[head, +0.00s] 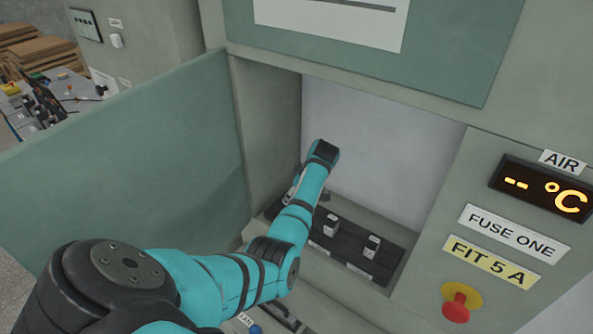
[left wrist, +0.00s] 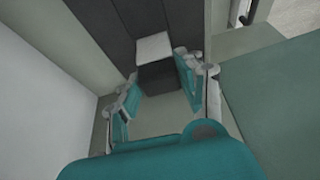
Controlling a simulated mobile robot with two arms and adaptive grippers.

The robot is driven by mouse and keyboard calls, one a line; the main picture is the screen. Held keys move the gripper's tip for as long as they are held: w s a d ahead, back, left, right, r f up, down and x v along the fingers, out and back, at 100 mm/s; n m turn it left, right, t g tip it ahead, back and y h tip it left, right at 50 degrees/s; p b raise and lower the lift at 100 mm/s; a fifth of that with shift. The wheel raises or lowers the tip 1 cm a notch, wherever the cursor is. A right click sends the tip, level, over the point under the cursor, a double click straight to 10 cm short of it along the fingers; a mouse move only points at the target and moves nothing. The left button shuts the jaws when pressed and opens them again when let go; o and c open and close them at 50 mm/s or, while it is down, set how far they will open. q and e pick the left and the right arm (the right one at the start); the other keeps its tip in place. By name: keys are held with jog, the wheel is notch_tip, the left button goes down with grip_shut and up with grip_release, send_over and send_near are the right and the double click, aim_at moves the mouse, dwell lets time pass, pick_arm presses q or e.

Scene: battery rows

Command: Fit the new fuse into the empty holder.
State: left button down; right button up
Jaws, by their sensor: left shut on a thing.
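My left gripper (left wrist: 158,78) is inside the cabinet recess, low over the left end of a dark rail (head: 352,247). In the left wrist view its fingers are shut on a block (left wrist: 158,77) with a white face and a dark grey face. I cannot tell whether this is the new fuse or a part fixed to the rail. In the head view my forearm and wrist mostly hide the gripper and that end of the rail. Two small white-and-dark units, one in the middle (head: 331,226) and one at the right (head: 371,246), stand upright on the rail. My right gripper is not in view.
An open green door (head: 130,150) stands left of the recess. The right panel carries a red knob (head: 456,308), a "FIT 5 A" label (head: 491,262), a "FUSE ONE" label (head: 513,234) and a display (head: 540,190). The recess above the rail's right half is free.

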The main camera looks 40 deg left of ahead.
pick_arm(q)
jog(key=shift+f, duration=0.35)
jog(key=c, duration=0.7)
grip_release()
jog(key=shift+d+r, duration=0.1)
jog(key=shift+r, duration=0.15)
jog(key=v, duration=1.1)
jog(key=shift+d+r, duration=0.1)
jog(key=shift+r, duration=0.15)
